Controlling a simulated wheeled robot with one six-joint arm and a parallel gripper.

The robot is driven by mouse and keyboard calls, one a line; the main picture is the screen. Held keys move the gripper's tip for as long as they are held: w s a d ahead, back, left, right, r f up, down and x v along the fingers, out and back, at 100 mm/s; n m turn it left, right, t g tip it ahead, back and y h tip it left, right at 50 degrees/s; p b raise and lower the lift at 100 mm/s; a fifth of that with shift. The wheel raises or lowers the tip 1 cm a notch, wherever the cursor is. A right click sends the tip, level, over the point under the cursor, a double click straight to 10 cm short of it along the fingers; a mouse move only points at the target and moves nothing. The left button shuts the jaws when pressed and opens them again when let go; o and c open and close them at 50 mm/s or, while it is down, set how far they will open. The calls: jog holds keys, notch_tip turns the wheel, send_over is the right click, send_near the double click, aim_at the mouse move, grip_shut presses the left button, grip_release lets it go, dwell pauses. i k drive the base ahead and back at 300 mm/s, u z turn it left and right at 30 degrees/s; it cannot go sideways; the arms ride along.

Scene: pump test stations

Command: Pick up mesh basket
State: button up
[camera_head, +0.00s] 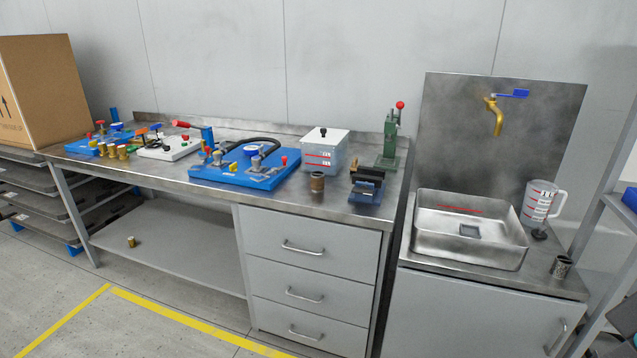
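A small grey metal cup with a dark, mesh-like wall (561,267) stands upright at the front right of the sink counter. It looks like the mesh basket, but it is too small to be sure. A similar-sized brownish cylinder (317,182) stands upright on the workbench, left of a small vise. My gripper is not in view.
A steel sink basin (470,246) is left of the cup, and a clear measuring jug (541,203) stands behind it. A dark round-based item (539,234) is between them. A grey shelf rack (603,209) rises close on the right. Floor in front of the workbench is clear.

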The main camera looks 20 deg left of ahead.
aim_at(317, 177)
jog(key=u, duration=0.65)
jog(key=i, duration=0.8)
jog(key=u, duration=0.8)
jog(key=i, duration=1.3)
jog(key=z, duration=0.3)
